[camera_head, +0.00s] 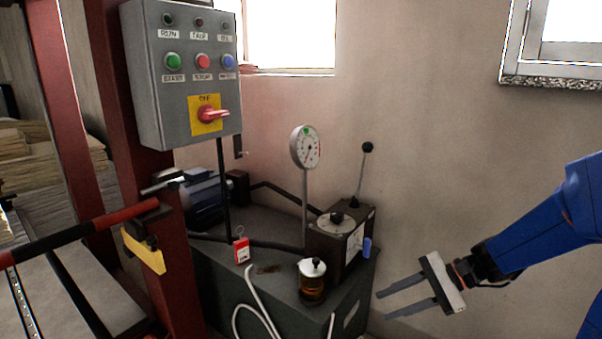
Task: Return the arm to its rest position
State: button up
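My gripper (382,305) is at the lower right, on the end of my blue arm (540,228). Its two dark fingers point left and stand apart, with nothing seen between them. The arm comes in from the right edge and slopes down to the left. The gripper shows in front of the pale wall, just right of the machine cabinet. I cannot tell from this view how far it is from the cabinet. No cloth is in view.
A grey control box (183,70) with several buttons hangs on a red post (118,90). A dark green cabinet (225,272) carries a gauge (305,148), a lever (364,170), an amber jar (312,285) and a red tag (241,250). The wall area above my gripper is clear.

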jog(key=s+n+h, duration=0.6)
jog(key=s+n, duration=0.1)
jog(key=s, duration=0.4)
jog(key=s+d+r+n+t+h, duration=0.3)
jog(key=s+d+r+n+h, duration=0.2)
jog(key=d+n, duration=0.1)
jog(key=shift+s+d+t+h, duration=0.2)
jog(key=shift+d+t+h, duration=0.15)
jog(key=shift+d, duration=0.25)
